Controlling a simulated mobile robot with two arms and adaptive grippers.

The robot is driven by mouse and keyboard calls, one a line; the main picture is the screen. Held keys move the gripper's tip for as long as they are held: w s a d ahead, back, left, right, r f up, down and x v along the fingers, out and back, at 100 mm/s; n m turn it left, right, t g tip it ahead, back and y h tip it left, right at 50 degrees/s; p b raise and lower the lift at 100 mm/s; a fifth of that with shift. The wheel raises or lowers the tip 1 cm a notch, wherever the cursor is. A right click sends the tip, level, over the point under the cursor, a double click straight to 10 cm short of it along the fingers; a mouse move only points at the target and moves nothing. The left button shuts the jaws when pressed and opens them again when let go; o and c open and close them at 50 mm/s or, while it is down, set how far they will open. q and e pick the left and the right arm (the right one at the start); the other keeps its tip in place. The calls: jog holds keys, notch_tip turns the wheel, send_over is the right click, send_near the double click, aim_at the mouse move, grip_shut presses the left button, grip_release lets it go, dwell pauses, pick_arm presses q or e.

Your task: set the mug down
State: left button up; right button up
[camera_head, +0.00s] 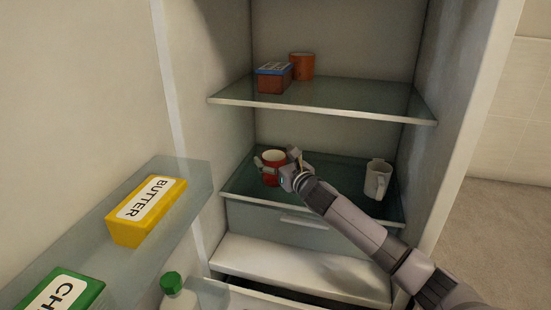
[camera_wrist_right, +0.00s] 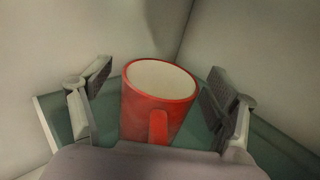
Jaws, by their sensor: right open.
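A red mug (camera_head: 271,173) with a pale inside stands upright on the lower glass shelf (camera_head: 340,172) of the open fridge, toward its left side. In the right wrist view the red mug (camera_wrist_right: 158,105) is between the two fingers, its handle toward the camera. My right gripper (camera_head: 277,163) reaches in from the right. It is open, with gaps on both sides of the mug in the right wrist view (camera_wrist_right: 160,92). The wrist hides part of the mug's base. My left gripper is not in view.
The door shelf at left holds yellow butter (camera_head: 146,211) and a green package (camera_head: 62,291). A green-capped bottle (camera_head: 172,286) is below.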

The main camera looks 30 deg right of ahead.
jog(key=shift+s+f, duration=0.1)
jog(key=shift+s, duration=0.5)
jog(key=s, duration=0.3)
jog(key=s+b, duration=0.1)
jog(key=s, duration=0.2)
jog(key=s+b, duration=0.1)
jog(key=s, duration=0.2)
jog(key=shift+s+a, duration=0.2)
jog(key=shift+a, duration=0.2)
jog(key=shift+s, duration=0.7)
